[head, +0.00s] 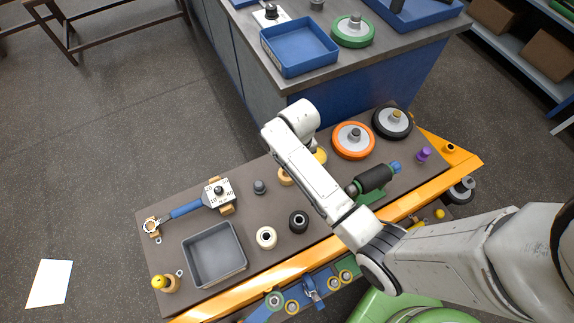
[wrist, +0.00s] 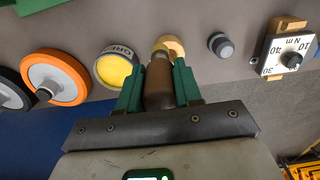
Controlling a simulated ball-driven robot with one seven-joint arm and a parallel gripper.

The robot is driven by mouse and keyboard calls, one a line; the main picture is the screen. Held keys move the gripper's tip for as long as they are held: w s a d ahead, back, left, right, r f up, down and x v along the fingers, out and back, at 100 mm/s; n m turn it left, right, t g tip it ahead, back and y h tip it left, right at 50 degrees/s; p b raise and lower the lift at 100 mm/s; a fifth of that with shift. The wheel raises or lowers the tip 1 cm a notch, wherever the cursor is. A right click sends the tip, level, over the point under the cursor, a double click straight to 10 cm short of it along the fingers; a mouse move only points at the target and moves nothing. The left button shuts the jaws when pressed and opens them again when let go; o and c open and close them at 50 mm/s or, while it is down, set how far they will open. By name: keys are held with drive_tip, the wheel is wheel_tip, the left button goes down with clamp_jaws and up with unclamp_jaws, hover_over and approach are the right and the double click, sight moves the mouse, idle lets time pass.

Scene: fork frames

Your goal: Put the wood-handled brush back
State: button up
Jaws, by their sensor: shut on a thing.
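In the wrist view, my gripper (wrist: 158,78) has its two green fingers closed on a brown wooden handle (wrist: 158,88), which I take to be the brush. The handle stands lengthwise between the fingers; its bristles cannot be made out. A tan round wooden piece (wrist: 172,44) shows just past the handle's far end; whether they touch I cannot tell. In the head view that tan piece (head: 285,177) sits on the bench left of my arm, while my arm hides the gripper and the brush.
A yellow grease tin (wrist: 115,68) is close beside the fingers. An orange wheel (head: 353,140), a black wheel (head: 392,121), a dark knob (head: 260,187) and a torque tool (head: 218,191) stand around. A grey tray (head: 243,262) lies at front left.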

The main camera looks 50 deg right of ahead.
drive_tip(key=shift+w+d+f+b, duration=0.15)
drive_tip(key=shift+w+f, duration=0.5)
drive_tip(key=shift+f, duration=0.7)
drive_tip(key=shift+w+f+b, duration=0.2)
drive_tip(key=shift+w+f, duration=0.5)
drive_tip(key=shift+f, duration=0.7)
drive_tip(key=shift+w+d+f+b, duration=0.15)
drive_tip(key=shift+w+f, duration=0.5)
drive_tip(key=shift+f, duration=0.7)
drive_tip(key=shift+a+f, duration=0.1)
drive_tip(key=o, duration=1)
wheel_tip(320, 180, up, 12)
drive_tip(key=p, duration=0.1)
drive_tip(key=s+a+r+n, duration=0.1)
drive_tip(key=s+a, duration=0.1)
drive_tip(key=s, duration=0.4)
drive_tip(key=s+a+r+n, duration=0.1)
drive_tip(key=s+a+r, duration=0.1)
drive_tip(key=s, duration=0.5)
drive_tip(key=s+a+r+n+t, duration=0.1)
drive_tip(key=s+a+r+n, duration=0.1)
drive_tip(key=s, duration=0.5)
drive_tip(key=shift+s+a+r, duration=0.2)
drive_tip(key=shift+s+a, duration=0.05)
drive_tip(key=shift+a, duration=0.25)
